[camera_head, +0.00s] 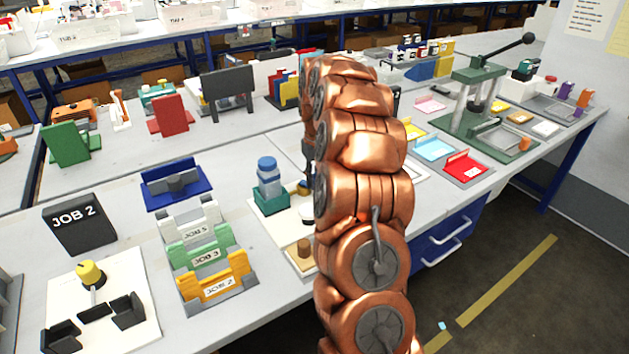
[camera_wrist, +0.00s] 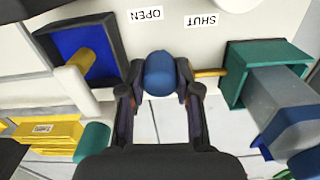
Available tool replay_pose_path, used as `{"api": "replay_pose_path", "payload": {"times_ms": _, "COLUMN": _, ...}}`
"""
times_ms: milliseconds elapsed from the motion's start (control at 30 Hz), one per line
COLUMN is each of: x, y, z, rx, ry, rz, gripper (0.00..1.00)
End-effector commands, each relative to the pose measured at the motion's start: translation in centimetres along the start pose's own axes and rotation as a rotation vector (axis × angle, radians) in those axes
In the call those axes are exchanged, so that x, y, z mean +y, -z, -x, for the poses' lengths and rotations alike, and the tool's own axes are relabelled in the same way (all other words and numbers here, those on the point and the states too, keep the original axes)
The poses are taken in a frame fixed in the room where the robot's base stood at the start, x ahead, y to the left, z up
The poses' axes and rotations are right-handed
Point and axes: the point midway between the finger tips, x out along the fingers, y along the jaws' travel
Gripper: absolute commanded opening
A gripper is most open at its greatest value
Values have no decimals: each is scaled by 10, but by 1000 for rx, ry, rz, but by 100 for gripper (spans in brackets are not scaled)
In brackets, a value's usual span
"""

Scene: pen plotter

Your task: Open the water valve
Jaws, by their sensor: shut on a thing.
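In the wrist view, my gripper (camera_wrist: 160,91) is shut on a rounded blue knob (camera_wrist: 160,70), which appears to be the water valve's handle. One dark finger is on each side of the knob. White labels reading OPEN (camera_wrist: 145,14) and SHUT (camera_wrist: 201,20) lie beyond it, upside down in this view. The knob sits below and between the two labels; its exact turn cannot be told. In the head view my copper arm hides the valve and most of my gripper.
A teal holder (camera_wrist: 232,88) with a grey, blue-capped bottle (camera_wrist: 275,95) stands close at right in the wrist view. At left are a dark blue-faced tray (camera_wrist: 47,42) and a yellow box (camera_wrist: 40,130). Job card holders (camera_head: 205,262) stand left of my arm.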

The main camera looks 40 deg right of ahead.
Motion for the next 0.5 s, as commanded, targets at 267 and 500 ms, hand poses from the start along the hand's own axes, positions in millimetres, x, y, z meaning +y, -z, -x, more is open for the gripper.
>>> {"api": "replay_pose_path", "payload": {"times_ms": 267, "x": 6, "y": 6, "z": 1, "rx": 3, "ry": -2, "rz": 175, "gripper": 0}}
{"api": "replay_pose_path", "payload": {"times_ms": 500, "x": 9, "y": 8, "z": 0, "rx": 3, "ry": -2, "rz": 254, "gripper": 0}}
